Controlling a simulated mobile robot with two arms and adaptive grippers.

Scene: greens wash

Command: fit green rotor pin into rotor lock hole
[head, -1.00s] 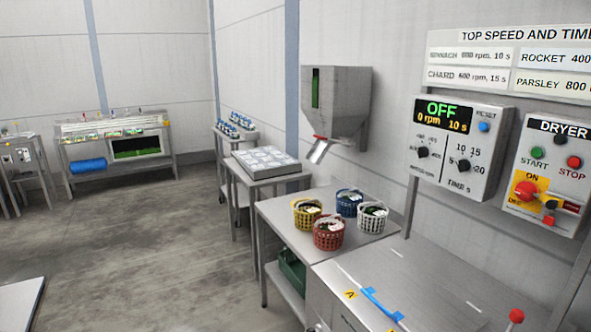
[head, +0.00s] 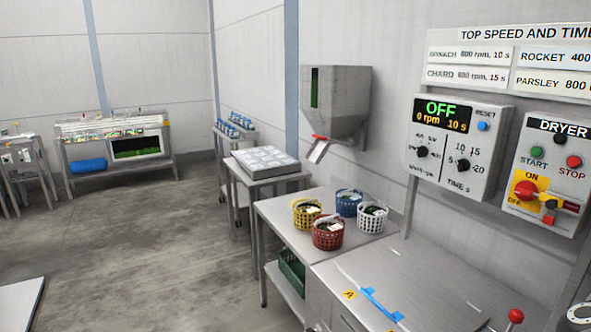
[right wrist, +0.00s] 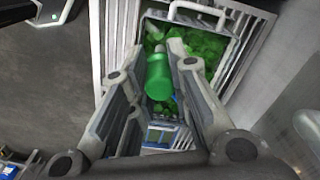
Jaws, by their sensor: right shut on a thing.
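In the right wrist view my right gripper (right wrist: 160,62) is shut on a green cylinder with a narrower end, which looks like the green rotor pin (right wrist: 159,78). Its far part lies in front of a tray of green leaves, so its full length is hard to judge. In the head view the dryer top (head: 425,275) carries a blue strip (head: 383,303), a yellow A label (head: 349,294) and a red knob (head: 516,316). I cannot make out the rotor lock hole. My left gripper is in neither view.
A grey bin of green leaves (right wrist: 232,40) with a pale handle lies beyond the right gripper. Yellow, red, blue and white baskets stand on the steel table (head: 275,220). The dryer control panel (head: 545,170) is on the right. Open floor (head: 130,240) lies left.

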